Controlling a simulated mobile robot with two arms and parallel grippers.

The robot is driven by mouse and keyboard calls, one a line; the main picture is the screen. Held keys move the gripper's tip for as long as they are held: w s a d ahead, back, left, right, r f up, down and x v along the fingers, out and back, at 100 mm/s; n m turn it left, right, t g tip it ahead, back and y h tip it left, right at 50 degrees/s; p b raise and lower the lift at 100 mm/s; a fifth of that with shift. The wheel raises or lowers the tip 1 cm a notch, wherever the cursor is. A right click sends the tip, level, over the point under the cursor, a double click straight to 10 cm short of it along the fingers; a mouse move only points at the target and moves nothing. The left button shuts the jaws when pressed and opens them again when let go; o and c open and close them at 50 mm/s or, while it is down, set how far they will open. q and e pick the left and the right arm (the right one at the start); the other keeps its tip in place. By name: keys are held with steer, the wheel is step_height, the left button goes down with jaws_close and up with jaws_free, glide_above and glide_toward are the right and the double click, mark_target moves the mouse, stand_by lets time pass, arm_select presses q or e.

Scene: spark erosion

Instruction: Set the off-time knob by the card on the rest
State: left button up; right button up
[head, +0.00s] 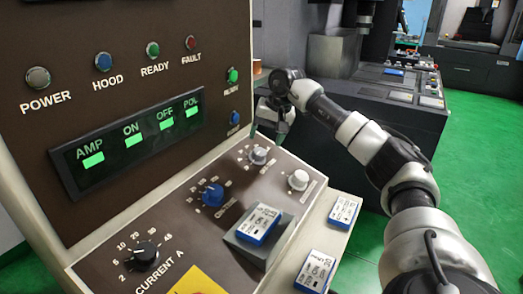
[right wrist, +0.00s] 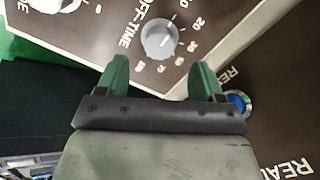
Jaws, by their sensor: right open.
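The grey off-time knob (head: 258,155) is on the sloping console panel, right of the blue knob. In the right wrist view the knob (right wrist: 160,42) stands beside the OFF-TIME label, ringed by numbers; its pointer is hard to make out. My right gripper (head: 268,131) is above the knob. In the right wrist view its green fingers (right wrist: 161,66) are open, one to each side of the knob, with clear gaps. A white and blue card (head: 261,222) lies on the grey rest (head: 246,246) at the panel's lower edge; its print is too small to read. My left gripper is not in view.
A black current knob (head: 143,254), blue knob (head: 212,194) and pale knob (head: 298,180) share the panel. A blue button (right wrist: 238,103) is close to one finger. Two more cards (head: 345,210) (head: 315,270) lie on the front ledge. The upright panel rises behind.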

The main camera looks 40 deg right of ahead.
steer(key=shift+v, duration=2.05)
